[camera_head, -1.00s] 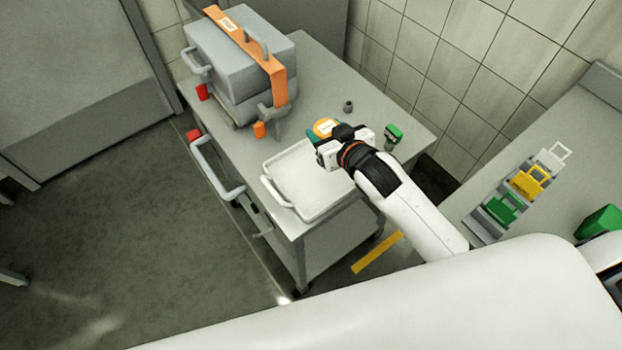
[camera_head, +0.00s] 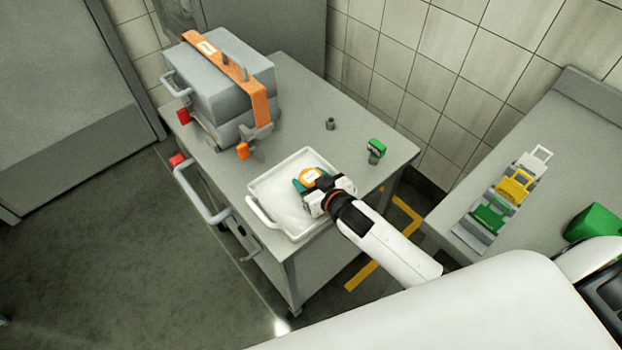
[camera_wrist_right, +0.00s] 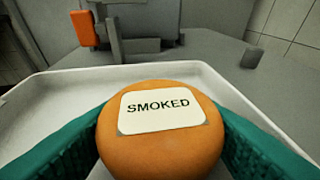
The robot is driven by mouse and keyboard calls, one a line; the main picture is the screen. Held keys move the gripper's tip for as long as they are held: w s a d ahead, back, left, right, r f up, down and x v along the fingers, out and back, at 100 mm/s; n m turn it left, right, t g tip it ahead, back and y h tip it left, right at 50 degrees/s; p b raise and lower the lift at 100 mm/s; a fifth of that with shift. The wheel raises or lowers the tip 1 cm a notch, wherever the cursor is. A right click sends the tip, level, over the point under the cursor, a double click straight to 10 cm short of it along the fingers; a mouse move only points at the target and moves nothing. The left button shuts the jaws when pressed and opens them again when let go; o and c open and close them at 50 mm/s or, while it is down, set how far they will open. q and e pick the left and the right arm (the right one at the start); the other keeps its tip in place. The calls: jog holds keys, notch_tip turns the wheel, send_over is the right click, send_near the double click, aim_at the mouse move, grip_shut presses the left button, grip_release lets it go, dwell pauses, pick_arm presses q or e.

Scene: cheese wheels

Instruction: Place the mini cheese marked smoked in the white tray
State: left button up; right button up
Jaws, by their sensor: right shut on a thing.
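The mini cheese (camera_wrist_right: 160,145) is a round orange wheel with a white label reading SMOKED in the right wrist view. It also shows in the head view (camera_head: 309,176). My right gripper (camera_head: 311,184) is shut on it, with a teal finger on each side. The white tray (camera_head: 257,186) lies on the grey table, and its rim also shows behind the cheese in the right wrist view (camera_wrist_right: 60,80). The gripper and cheese are over the tray's right part. Whether the cheese touches the tray floor is unclear. My left gripper is not in view.
A grey press with an orange strap (camera_head: 258,100) stands at the table's back left. A small dark knob (camera_head: 331,124) and a green-topped item (camera_head: 376,150) stand right of the tray. Another counter at right holds white, yellow and green tags (camera_head: 514,187) and a green box (camera_head: 592,222).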

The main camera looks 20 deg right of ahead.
jog(key=shift+f, duration=0.15)
jog(key=o, duration=1)
jog(key=shift+o, duration=0.2)
jog(key=shift+r, duration=0.3)
jog(key=v, duration=1.2)
